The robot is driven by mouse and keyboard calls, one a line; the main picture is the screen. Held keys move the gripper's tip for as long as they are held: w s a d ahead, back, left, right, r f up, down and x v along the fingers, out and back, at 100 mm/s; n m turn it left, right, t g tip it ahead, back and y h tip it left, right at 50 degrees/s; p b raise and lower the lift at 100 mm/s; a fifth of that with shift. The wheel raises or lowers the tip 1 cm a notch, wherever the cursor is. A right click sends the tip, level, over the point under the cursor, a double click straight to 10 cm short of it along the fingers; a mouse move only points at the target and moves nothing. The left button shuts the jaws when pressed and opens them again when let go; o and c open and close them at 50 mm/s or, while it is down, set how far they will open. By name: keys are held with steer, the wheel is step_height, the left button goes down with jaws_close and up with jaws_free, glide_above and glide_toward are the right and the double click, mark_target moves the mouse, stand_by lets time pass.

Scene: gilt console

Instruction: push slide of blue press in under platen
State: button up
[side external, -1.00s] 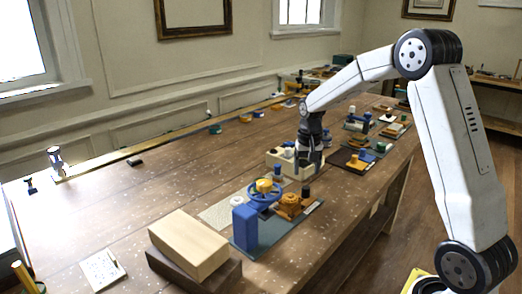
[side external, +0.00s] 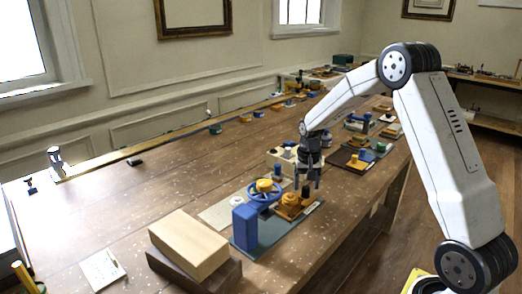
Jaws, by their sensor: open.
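The blue press (side external: 244,226) stands on a dark teal base plate near the table's front edge. Its blue handwheel (side external: 263,196) with a yellow hub sits at the top. An orange part (side external: 289,207), apparently the slide, lies to the right of the wheel, with a dark upright knob (side external: 305,194) at its right end. The platen cannot be made out beneath the wheel. My gripper (side external: 307,184) points down, open, with its fingertips around or just above the knob; contact cannot be told.
A beige block with holes (side external: 276,160) stands close behind my gripper. A pale wooden block (side external: 188,243) on a dark one lies at front left. More fixtures (side external: 355,160) stand farther along the table. The table's left part is mostly clear.

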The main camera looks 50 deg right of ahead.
steer(key=shift+f, duration=0.9)
jaws_close()
stand_by(0.9)
